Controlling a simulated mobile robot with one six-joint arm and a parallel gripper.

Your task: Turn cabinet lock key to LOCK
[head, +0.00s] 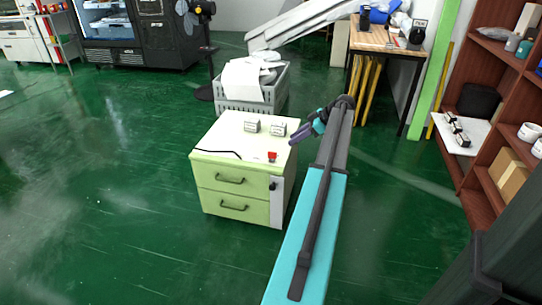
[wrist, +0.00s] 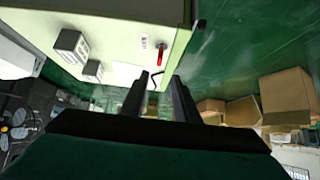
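The pale green cabinet (head: 240,172) has two front drawers and a light top. A small dark piece, which looks like the lock key (head: 272,185), sticks out beside a grey strip at the cabinet's right front edge. In the wrist view, a similar dark piece (wrist: 202,24) shows at the cabinet's edge at top right. Its turn position and any LOCK marking are too small to read. My gripper (head: 293,141) is above the right side of the cabinet top, apart from the key. In the wrist view its two fingers (wrist: 160,76) are spread with nothing held between them.
A red piece (head: 271,156) and two small boxes (head: 252,126) (head: 278,128) sit on the cabinet top, with a black cable (head: 218,153). A grey crate (head: 252,106) stands behind. Brown shelves (head: 480,100) are at right. The green floor (head: 110,200) is clear at left.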

